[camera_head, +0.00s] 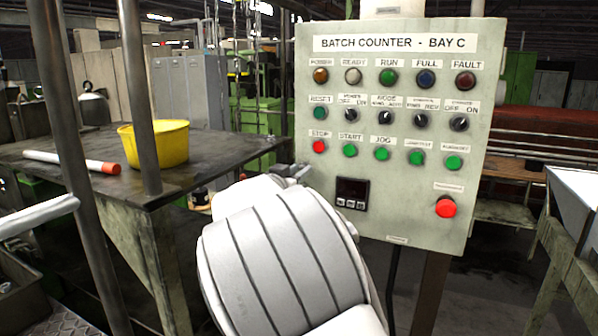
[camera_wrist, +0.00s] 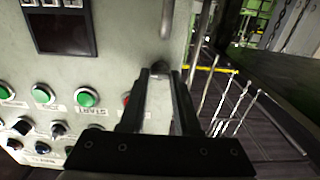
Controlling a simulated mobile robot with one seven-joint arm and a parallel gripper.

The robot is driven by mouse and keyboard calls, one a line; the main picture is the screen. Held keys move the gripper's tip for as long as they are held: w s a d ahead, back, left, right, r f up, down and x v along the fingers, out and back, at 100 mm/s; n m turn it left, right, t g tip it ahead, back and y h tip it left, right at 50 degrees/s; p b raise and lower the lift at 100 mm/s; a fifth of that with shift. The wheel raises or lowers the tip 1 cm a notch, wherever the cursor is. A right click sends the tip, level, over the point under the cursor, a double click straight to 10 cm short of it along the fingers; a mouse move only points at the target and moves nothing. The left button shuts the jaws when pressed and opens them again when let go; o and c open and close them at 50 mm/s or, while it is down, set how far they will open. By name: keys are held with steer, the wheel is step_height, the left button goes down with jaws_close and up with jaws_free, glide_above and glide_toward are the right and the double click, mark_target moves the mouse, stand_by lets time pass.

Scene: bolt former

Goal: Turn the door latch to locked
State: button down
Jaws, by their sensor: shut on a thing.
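The grey-green control panel (camera_head: 475,30), labelled BATCH COUNTER - BAY C, stands upright in the head view. My gripper (camera_head: 292,171) is at its left edge, mostly behind my white arm. In the wrist view, the panel is upside down, and my gripper (camera_wrist: 163,73) has its two dark fingers at the panel's edge, closed on a small part there. A blurred grey bar (camera_wrist: 167,20), which looks like the door latch, runs along that edge just beyond the fingertips. The held part is largely hidden between the fingers, and the latch's exact angle is unclear.
Lamps, switches and buttons cover the panel face, including a red mushroom button (camera_head: 446,207) and a small dark display (camera_head: 352,192). A dark-topped table (camera_head: 225,150) at left holds a yellow bowl (camera_head: 155,143) and a white rod with an orange end (camera_head: 70,160). Metal posts stand in front.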

steer(key=shift+f+n+b, duration=0.3)
steer(key=shift+n+b, duration=0.1)
steer(key=shift+b, duration=1.2)
steer(key=n+b, duration=0.1)
steer(key=b, duration=0.3)
steer(key=n+b, duration=0.2)
steer(key=b, duration=0.1)
steer(key=shift+r, duration=0.1)
steer(key=n+b, duration=0.2)
steer(key=shift+n, duration=0.4)
steer(key=n+b, duration=0.2)
steer(key=n, duration=0.3)
steer(key=shift+r, duration=0.2)
steer(key=n, duration=0.6)
steer(key=shift+n, duration=0.3)
